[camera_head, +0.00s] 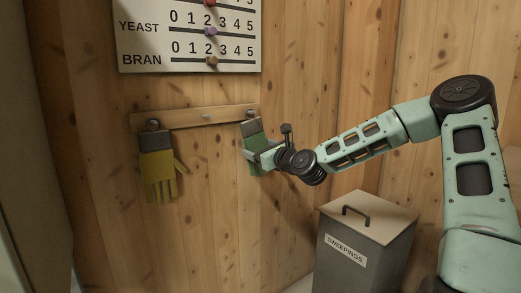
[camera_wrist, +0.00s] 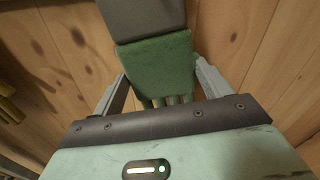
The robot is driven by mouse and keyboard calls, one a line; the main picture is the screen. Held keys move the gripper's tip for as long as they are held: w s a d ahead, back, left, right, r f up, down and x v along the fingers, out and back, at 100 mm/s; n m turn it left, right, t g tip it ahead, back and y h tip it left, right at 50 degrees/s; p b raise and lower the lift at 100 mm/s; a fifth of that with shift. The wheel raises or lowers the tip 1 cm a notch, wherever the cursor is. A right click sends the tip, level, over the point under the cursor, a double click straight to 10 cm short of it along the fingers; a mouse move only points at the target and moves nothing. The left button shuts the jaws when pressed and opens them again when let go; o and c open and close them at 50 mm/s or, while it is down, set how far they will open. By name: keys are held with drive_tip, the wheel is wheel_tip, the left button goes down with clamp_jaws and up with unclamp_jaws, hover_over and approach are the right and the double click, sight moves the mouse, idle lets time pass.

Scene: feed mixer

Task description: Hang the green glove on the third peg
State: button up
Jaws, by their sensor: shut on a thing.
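The green glove (camera_head: 255,137) hangs fingers down with its grey cuff (camera_head: 251,126) up, at the right end of the wooden peg rail (camera_head: 185,119). The cuff's top is at the rightmost peg (camera_head: 250,113); whether its loop is around that peg I cannot tell. My gripper (camera_head: 255,160) is shut on the glove. In the wrist view the green glove (camera_wrist: 160,62) lies between my two fingers (camera_wrist: 165,88), cuff at the top. A middle peg (camera_head: 206,116) is bare. A yellow glove (camera_head: 159,172) hangs from the left peg (camera_head: 153,124).
A grey bin (camera_head: 365,248) labelled SWEEPINGS, with a handled lid, stands below my arm. A white board (camera_head: 188,35) with YEAST and BRAN sliders hangs above the rail. The wall between the two gloves is clear.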

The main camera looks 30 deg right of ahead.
drive_tip(key=o, duration=1)
drive_tip(key=shift+d+f, duration=0.15)
drive_tip(key=shift+f, duration=0.05)
drive_tip(key=shift+o, duration=0.2)
drive_tip(key=s+p, duration=0.4)
drive_tip(key=s, duration=0.8)
drive_tip(key=shift+d, duration=0.2)
